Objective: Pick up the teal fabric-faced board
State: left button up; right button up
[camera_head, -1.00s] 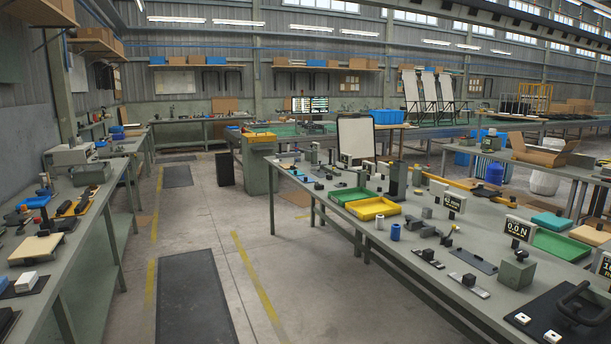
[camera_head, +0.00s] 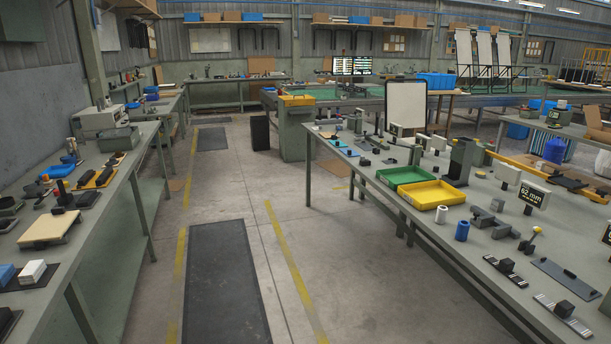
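I cannot make out the teal fabric-faced board in the current head view. Neither of my grippers shows in this view.
A long grey workbench (camera_head: 405,236) fills the right, with a green tray (camera_head: 402,176) and a yellow tray (camera_head: 432,194). Another bench (camera_head: 95,225) runs along the left, carrying a tan board (camera_head: 50,228). Clear floor with a dark mat (camera_head: 226,285) lies between them.

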aim_at(337, 143)
jog(key=i, duration=3.45)
jog(key=i+z, duration=0.15)
jog(key=i, duration=0.6)
jog(key=i+j, duration=0.2)
jog(key=i, duration=0.55)
jog(key=i+j+z, duration=0.1)
jog(key=i, duration=0.65)
